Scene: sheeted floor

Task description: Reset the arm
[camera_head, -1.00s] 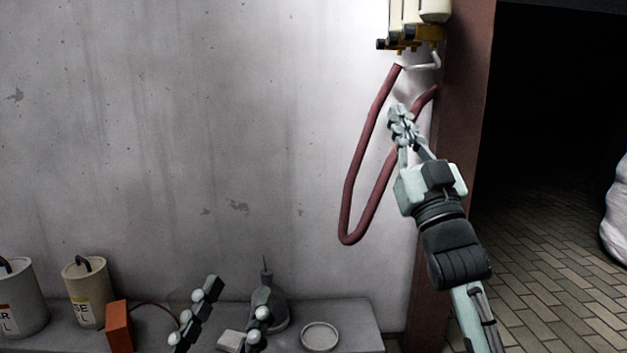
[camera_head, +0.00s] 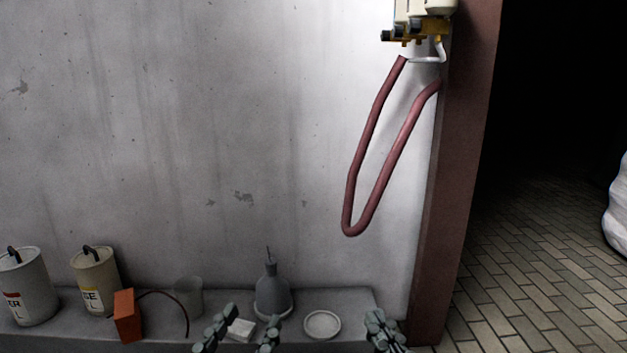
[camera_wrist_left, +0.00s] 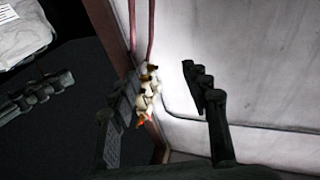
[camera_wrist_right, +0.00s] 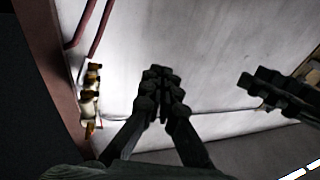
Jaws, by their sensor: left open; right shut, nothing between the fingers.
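My left gripper (camera_head: 238,332) is low in the head view, in front of the ledge, with its two fingers spread apart and nothing between them. In the left wrist view its fingers (camera_wrist_left: 165,95) also stand wide apart. My right gripper (camera_head: 384,332) is at the bottom of the head view, right of the white dish. Its fingers are together and empty, and they also show closed in the right wrist view (camera_wrist_right: 160,88). Most of both arms is out of the head view.
A red hose (camera_head: 362,160) hangs in a loop on the wall below a valve unit (camera_head: 418,30). The ledge (camera_head: 350,300) holds two canisters (camera_head: 95,282), an orange block (camera_head: 126,316), a grey flask (camera_head: 272,292) and a white dish (camera_head: 322,325). A dark doorway is on the right.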

